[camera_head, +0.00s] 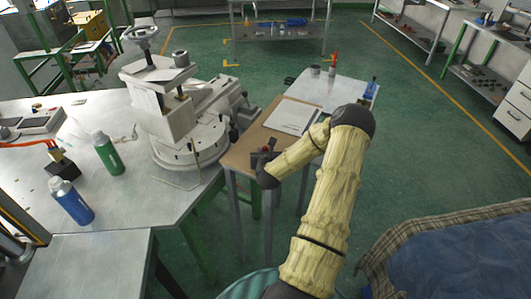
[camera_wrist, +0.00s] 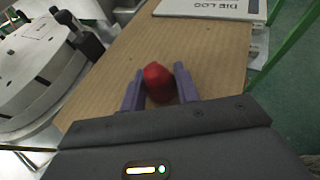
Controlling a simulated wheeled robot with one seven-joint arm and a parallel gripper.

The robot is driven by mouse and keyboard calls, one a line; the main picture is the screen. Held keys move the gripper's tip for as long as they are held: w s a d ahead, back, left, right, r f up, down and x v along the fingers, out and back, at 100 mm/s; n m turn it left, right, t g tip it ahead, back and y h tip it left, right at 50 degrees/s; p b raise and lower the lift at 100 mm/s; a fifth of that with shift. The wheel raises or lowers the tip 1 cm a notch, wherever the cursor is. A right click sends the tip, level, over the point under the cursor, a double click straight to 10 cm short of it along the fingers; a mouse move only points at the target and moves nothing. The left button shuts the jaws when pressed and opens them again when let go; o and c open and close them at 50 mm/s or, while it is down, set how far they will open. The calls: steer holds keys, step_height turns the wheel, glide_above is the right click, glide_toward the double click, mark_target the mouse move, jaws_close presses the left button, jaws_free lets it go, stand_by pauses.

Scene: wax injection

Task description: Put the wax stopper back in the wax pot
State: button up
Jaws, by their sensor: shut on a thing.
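A red, rounded piece (camera_wrist: 158,84), which appears to be the wax stopper, sits between the two purple fingers of my gripper (camera_wrist: 160,78) in the wrist view. My gripper is shut on it, over the brown wooden table (camera_wrist: 108,72). In the head view my gripper (camera_head: 264,158) is at the near part of that table, right of the round machine base, and a small bit of red shows there. The stopper's lower side is hidden. I cannot tell for sure which thing is the wax pot.
A heavy press with a round base (camera_head: 190,145) stands close on the left, on a metal bench. Green (camera_head: 108,153) and blue (camera_head: 70,200) bottles stand on that bench. A "DIE LOG" sheet (camera_head: 292,116) lies on the table beyond my gripper. A blue cover is at lower right.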

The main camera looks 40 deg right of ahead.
mark_target(265, 147)
step_height(265, 147, up, 10)
steer(key=shift+f+b, duration=0.1)
steer(key=shift+b, duration=0.75)
steer(key=a+r+n+y+p, duration=0.7)
steer(key=a+r+p, duration=0.5)
steer(key=a+r, duration=0.4)
steer(key=a+r+n+y+p, duration=0.7)
steer(key=a+r+p, duration=0.6)
steer(key=a+r, duration=0.4)
step_height(265, 147, up, 3)
steer(key=shift+w+a+r+y, duration=0.1)
steer(key=shift+w+a+y, duration=0.25)
steer(key=shift+y, duration=0.35)
steer(key=shift+w, duration=0.1)
